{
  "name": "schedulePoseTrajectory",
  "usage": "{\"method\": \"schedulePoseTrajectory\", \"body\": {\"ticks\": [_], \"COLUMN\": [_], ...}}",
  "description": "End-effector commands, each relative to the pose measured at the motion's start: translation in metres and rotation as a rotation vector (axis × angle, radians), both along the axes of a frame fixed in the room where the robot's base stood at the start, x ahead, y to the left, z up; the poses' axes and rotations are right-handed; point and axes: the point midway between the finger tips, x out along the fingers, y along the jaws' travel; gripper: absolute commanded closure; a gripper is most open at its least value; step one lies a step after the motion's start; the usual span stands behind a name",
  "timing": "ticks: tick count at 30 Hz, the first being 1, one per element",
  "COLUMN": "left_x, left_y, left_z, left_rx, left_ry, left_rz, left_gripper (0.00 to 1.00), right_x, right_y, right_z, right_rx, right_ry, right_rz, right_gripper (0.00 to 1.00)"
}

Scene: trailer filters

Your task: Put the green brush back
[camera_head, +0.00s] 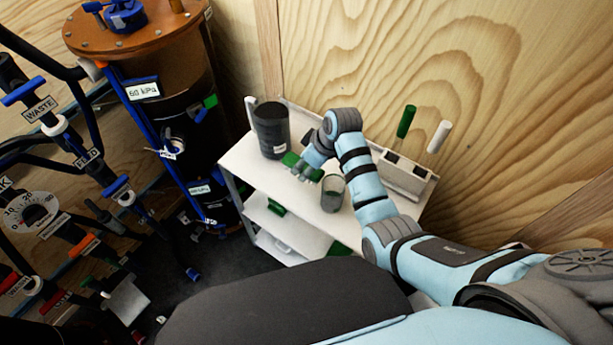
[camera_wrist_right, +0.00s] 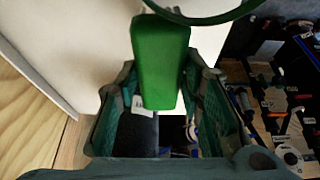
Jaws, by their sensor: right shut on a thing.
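My right gripper (camera_head: 305,168) is over the top of the white shelf cart, between the dark jug and the beaker. It is shut on a green piece, which I take as the green brush (camera_head: 290,159). In the right wrist view the smooth green brush (camera_wrist_right: 160,62) sits between the fingers (camera_wrist_right: 160,110); bristles are not visible. A white holder (camera_head: 404,178) stands at the cart's right end. A green handle (camera_head: 406,121) and a white handle (camera_head: 439,136) stick up at it. My left gripper is not in view.
The dark jug (camera_head: 271,130) stands at the cart's back left. A clear beaker (camera_head: 332,193) with dark green contents is close to my right gripper. A wooden wall is behind the cart (camera_head: 240,161). A tall filter vessel (camera_head: 170,110) and pipes stand at left.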

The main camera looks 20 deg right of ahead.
Motion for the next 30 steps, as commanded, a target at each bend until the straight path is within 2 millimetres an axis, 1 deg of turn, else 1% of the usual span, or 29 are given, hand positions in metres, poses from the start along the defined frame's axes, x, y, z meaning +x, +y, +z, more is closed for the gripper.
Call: {"method": "schedulePoseTrajectory", "body": {"ticks": [3,6,16,17,18,20,30], "left_x": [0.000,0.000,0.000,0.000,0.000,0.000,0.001], "left_y": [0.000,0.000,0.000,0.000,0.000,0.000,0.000], "left_z": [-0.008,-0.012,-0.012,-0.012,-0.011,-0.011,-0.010], "left_rx": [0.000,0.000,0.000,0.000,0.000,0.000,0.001], "left_ry": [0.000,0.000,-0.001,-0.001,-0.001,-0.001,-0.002], "left_rz": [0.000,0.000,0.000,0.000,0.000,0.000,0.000], "left_gripper": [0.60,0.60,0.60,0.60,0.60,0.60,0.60], "right_x": [-0.001,-0.001,-0.001,-0.001,-0.001,-0.001,0.000], "right_y": [0.000,0.000,0.000,0.000,0.000,0.000,0.000], "right_z": [-0.025,-0.042,-0.044,-0.044,-0.044,-0.044,-0.042], "right_rx": [-0.001,0.000,0.000,0.000,0.000,0.000,0.000], "right_ry": [0.003,0.004,0.001,0.001,0.001,0.001,0.000], "right_rz": [0.001,0.000,-0.001,-0.001,-0.001,-0.001,-0.001], "right_gripper": [0.92,0.92,0.92,0.62,0.56,0.46,0.45]}}
